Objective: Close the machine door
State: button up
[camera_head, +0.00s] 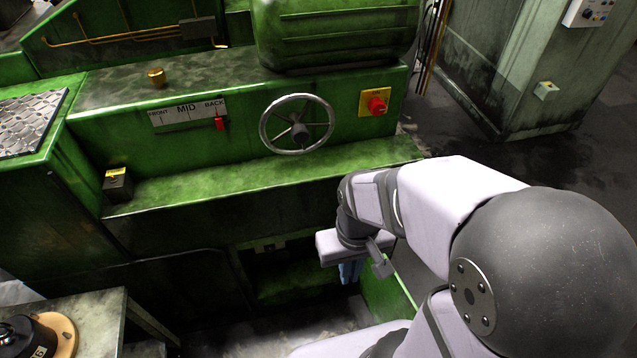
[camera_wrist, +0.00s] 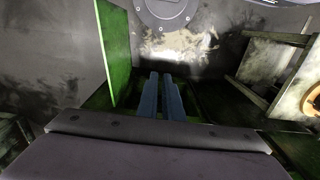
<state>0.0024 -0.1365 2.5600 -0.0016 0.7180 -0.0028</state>
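The machine door (camera_head: 388,292) is a green panel standing open at the right side of a dark opening (camera_head: 285,285) low in the green machine. My arm hides part of it. In the wrist view the door (camera_wrist: 114,50) stands upright to the left of my gripper. My gripper (camera_head: 350,272) points down in front of the opening, to the left of the door and apart from it. In the wrist view the two blue fingers (camera_wrist: 161,82) lie side by side with only a thin dark line between them, holding nothing.
The machine front carries a handwheel (camera_head: 297,124), a red knob on a yellow plate (camera_head: 375,104) and a lever scale (camera_head: 188,115). A green ledge (camera_head: 270,170) runs above the opening. A table (camera_head: 95,320) stands at the lower left. A grey cabinet (camera_head: 545,70) stands at the right back.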

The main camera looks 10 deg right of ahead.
jog(key=shift+d+f, duration=0.25)
grip_shut()
jog(key=s+d+f+m+g+y+b, duration=0.1)
jog(key=s+d+f+m+b, duration=0.3)
jog(key=d+f, duration=0.45)
jog(key=s+d+f+m+y+b, duration=0.2)
jog(key=d+f+m+b, duration=0.35)
jog(key=d+f, duration=0.35)
jog(key=s+d+f+m+g+y+b, duration=0.1)
jog(key=s+d+f+m+b, duration=0.1)
jog(key=d+f+m+b, duration=0.45)
jog(key=w+d+t+p, duration=0.1)
jog(key=w+d, duration=0.3)
jog(key=d, duration=0.6)
jog(key=shift+w+p, duration=0.4)
